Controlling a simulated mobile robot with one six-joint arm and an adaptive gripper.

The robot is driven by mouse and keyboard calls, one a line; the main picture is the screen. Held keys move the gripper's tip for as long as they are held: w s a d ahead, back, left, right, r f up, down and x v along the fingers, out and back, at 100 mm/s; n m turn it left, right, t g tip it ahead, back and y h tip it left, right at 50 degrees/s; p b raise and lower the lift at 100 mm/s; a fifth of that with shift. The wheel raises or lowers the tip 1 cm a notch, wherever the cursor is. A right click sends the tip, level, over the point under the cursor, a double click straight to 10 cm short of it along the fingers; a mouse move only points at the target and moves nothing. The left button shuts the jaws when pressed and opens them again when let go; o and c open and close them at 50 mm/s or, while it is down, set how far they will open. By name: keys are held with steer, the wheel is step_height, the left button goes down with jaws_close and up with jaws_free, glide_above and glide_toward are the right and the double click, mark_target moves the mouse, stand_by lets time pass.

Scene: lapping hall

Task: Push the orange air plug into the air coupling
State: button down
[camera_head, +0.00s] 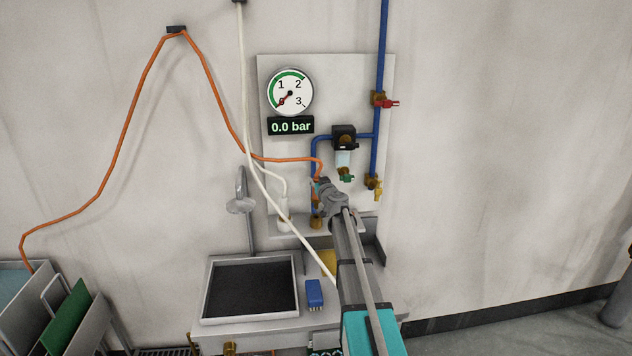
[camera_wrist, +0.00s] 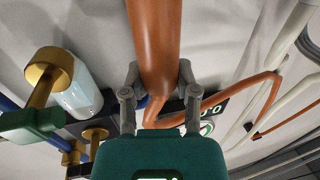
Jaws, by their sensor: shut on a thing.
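The orange air plug (camera_wrist: 153,40) is between the two fingers of my gripper (camera_wrist: 158,78) in the wrist view, and the gripper is shut on it. In the head view my gripper (camera_head: 320,188) is at the panel, and the plug is partly hidden beside it. The orange hose (camera_head: 283,159) runs into the plug from above. A brass fitting (camera_head: 316,222), which looks like the air coupling, stands on the ledge below my gripper. The plug appears above it, roughly upright; the arm hides part of this area, and I cannot tell whether they touch.
A gauge (camera_head: 290,92) above a display reads 0.0 bar. A blue pipe (camera_head: 381,50) carries a red-handled valve (camera_head: 385,101) and a regulator (camera_head: 344,138). A white hose (camera_head: 262,190) crosses left of my arm. Below are a dark tray (camera_head: 210,300) and a blue block (camera_head: 314,293).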

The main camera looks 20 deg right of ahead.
mark_target(316, 197)
steer(key=shift+f+b, duration=3.6)
stand_by(0.5)
steer(key=shift+c, duration=1.4)
jaws_free()
steer(key=shift+s, duration=0.15)
steer(key=s, duration=1.1)
steer(key=shift+s+a, duration=0.3)
steer(key=shift+s, duration=0.05)
steer(key=s+a+f+n+g+y, duration=0.1)
steer(key=s+a+f+g+y, duration=0.15)
steer(key=a, duration=0.55)
steer(key=s+a+f+n+g+y, duration=0.2)
steer(key=s+a+f+g, duration=0.15)
steer(key=a, duration=0.35)
steer(key=s+a+f+n+g+y, duration=0.1)
steer(key=s+a+f+g+y, duration=0.2)
steer(key=a, duration=0.5)
steer(key=s+a+f+m+g+h, duration=0.1)
steer(key=s+a+f+g+h, duration=0.1)
steer(key=s, duration=0.8)
steer(key=s+a+f+m+g+h, duration=0.2)
steer(key=s+f+g+h, duration=0.2)
steer(key=s+f+g, duration=0.3)
steer(key=s, duration=0.3)
steer(key=shift+s+f, duration=0.25)
steer(key=shift+s, duration=0.05)
